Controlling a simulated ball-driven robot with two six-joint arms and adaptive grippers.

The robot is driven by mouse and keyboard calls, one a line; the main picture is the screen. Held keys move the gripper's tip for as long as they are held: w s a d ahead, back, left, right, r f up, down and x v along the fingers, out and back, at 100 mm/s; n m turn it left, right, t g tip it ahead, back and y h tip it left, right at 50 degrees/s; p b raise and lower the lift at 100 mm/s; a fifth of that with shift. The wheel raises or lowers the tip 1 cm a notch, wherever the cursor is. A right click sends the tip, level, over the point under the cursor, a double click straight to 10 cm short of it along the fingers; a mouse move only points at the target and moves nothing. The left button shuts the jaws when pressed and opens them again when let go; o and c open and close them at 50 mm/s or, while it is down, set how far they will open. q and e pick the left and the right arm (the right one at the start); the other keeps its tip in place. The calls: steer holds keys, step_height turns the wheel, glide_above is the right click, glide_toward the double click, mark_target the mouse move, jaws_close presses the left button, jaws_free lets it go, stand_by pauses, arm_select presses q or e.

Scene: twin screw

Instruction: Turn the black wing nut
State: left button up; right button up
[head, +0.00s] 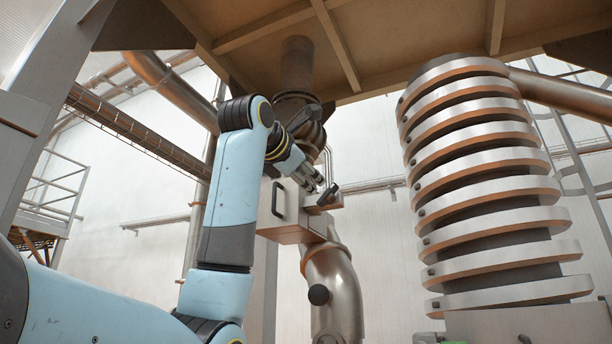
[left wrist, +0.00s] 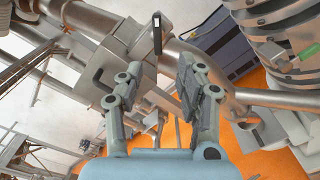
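The black wing nut (head: 328,194) is a small dark bar at the right corner of a grey metal box (head: 289,212) on the vertical pipe. In the left wrist view the wing nut (left wrist: 157,34) stands upright, beyond and roughly between my fingertips. My left gripper (head: 316,184) is close to the wing nut in the head view. In the left wrist view my left gripper (left wrist: 160,72) has its two fingers well apart, with nothing between them. Whether a finger touches the nut cannot be told. My right gripper is not in view.
A large ribbed metal stack (head: 480,190) stands on the right. A curved pipe (head: 335,285) runs down below the box. A black handle (head: 278,199) is on the box's front face. A brown-beamed ceiling (head: 400,45) hangs overhead. Open room lies between the box and the stack.

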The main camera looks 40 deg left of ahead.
mark_target(326, 194)
arm_select(q)
steer(key=shift+n, duration=0.5)
steer(key=p+x, duration=0.6)
steer(key=x, duration=0.5)
steer(key=shift+w+a+r+p, duration=0.2)
steer(key=shift+w+p, duration=0.05)
steer(key=shift+p, duration=0.1)
steer(key=shift+c, duration=0.2)
steer(key=shift+f, duration=0.1)
jaws_close()
